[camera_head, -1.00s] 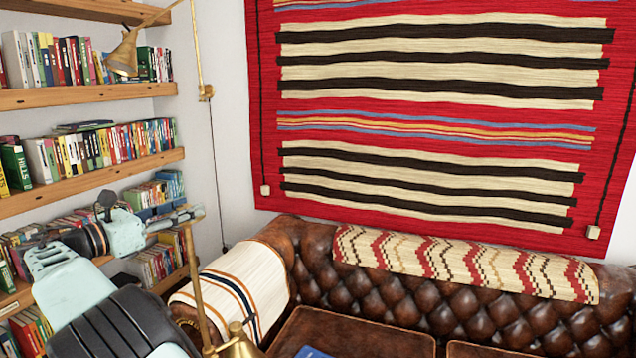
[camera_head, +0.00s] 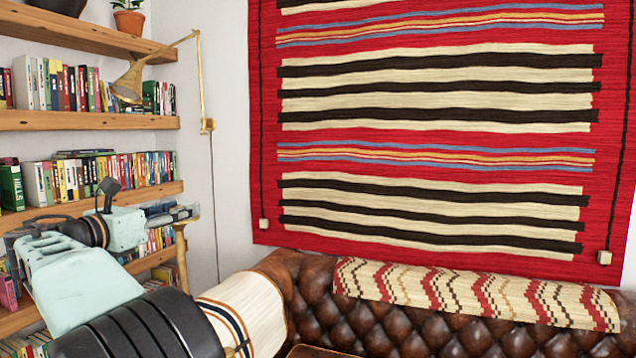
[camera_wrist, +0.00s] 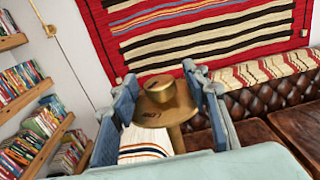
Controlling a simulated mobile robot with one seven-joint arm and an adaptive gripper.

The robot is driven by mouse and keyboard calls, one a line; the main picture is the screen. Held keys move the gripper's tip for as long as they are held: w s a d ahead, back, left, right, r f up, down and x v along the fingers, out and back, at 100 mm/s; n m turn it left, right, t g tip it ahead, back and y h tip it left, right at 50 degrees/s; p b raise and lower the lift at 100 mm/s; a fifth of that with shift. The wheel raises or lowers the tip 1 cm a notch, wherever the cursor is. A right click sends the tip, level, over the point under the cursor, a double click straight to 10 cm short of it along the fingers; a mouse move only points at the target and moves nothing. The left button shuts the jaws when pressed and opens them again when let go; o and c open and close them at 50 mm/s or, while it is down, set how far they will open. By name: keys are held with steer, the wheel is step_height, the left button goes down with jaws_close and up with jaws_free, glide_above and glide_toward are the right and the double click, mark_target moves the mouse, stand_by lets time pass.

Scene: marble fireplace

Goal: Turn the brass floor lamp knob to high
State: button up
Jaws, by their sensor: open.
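The brass floor lamp shows in the head view as a short stretch of upright pole (camera_head: 182,262) beyond my arm; its top is mostly hidden by my gripper (camera_head: 182,214). In the wrist view, a round brass knob (camera_wrist: 160,90) sits on a wider brass disc at the top of the lamp stem (camera_wrist: 176,140). My gripper (camera_wrist: 162,84) is open, with one finger on each side of the knob. Gaps show between the fingers and the knob, and I cannot tell whether either touches it.
A brown leather sofa (camera_head: 400,318) with a striped throw (camera_head: 245,312) stands right of the lamp. Bookshelves (camera_head: 90,120) fill the left side. A brass wall lamp (camera_head: 128,82) hangs beside them. A striped rug (camera_head: 430,150) covers the wall.

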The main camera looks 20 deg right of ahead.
steer(key=shift+f+n+t+y+b, duration=0.3)
steer(key=shift+n+t+y+b, duration=0.85)
steer(key=shift+b, duration=2.4)
steer(key=n+y+b, duration=0.1)
steer(key=y+b, duration=0.1)
steer(key=b, duration=0.2)
steer(key=shift+d+t, duration=0.1)
steer(key=shift+t, duration=0.15)
steer(key=shift+n+y+b, duration=0.45)
steer(key=shift+y+b, duration=0.3)
steer(key=shift+b, duration=0.35)
steer(key=n+t+y+b, duration=0.1)
steer(key=y+b, duration=0.1)
steer(key=shift+n+b, duration=0.3)
steer(key=shift+b, duration=0.1)
steer(key=n+y, duration=0.1)
steer(key=y, duration=0.2)
steer(key=shift+r+n+b, duration=0.3)
steer(key=shift+n, duration=0.1)
steer(key=y, duration=0.1)
steer(key=n+y+p, duration=0.1)
steer(key=shift+r+n+y+p, duration=0.2)
steer(key=shift+n+y+p, duration=0.1)
steer(key=n+y+p, duration=0.1)
steer(key=y+p, duration=0.1)
steer(key=shift+r+p, duration=0.1)
steer(key=shift+p, duration=0.3)
steer(key=shift+n+y+p, duration=0.5)
steer(key=shift+y, duration=0.1)
steer(key=shift+p, duration=0.3)
